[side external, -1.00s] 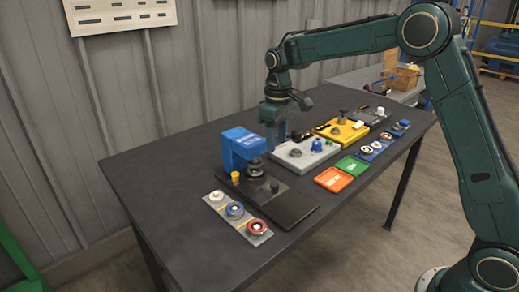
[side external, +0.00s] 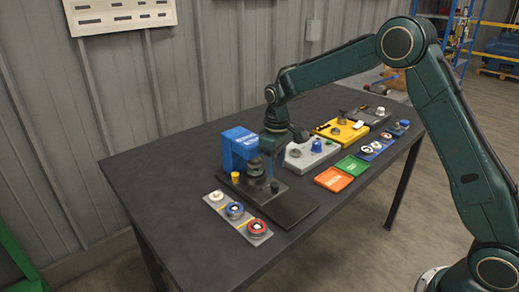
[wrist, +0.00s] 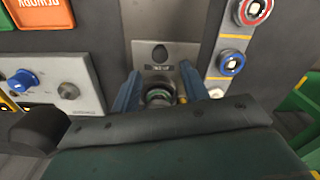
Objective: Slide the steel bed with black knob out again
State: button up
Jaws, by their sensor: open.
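The steel bed (wrist: 186,52) shows in the wrist view as a grey plate with a label and a black knob (wrist: 160,53) standing on it. In the side view the knob (side external: 274,187) sits at the front of the bed, before the blue press-like machine (side external: 238,148). A dark round part (wrist: 157,96) stands behind the knob, between my fingers in the wrist picture. My gripper (wrist: 160,72) is open, its two blue fingers on either side, with the knob just past their tips. In the side view my gripper (side external: 268,172) is low over the bed, close to the knob. Contact cannot be told.
A dark base slab (side external: 284,208) extends forward from the machine. A strip with white, blue and red-rimmed round parts (side external: 237,213) lies to its left. A grey unit with a blue knob (side external: 311,153), orange (side external: 333,179) and green (side external: 358,165) trays are to the right.

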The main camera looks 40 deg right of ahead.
aim_at(275, 184)
jog(key=shift+f, duration=2.8)
grip_shut()
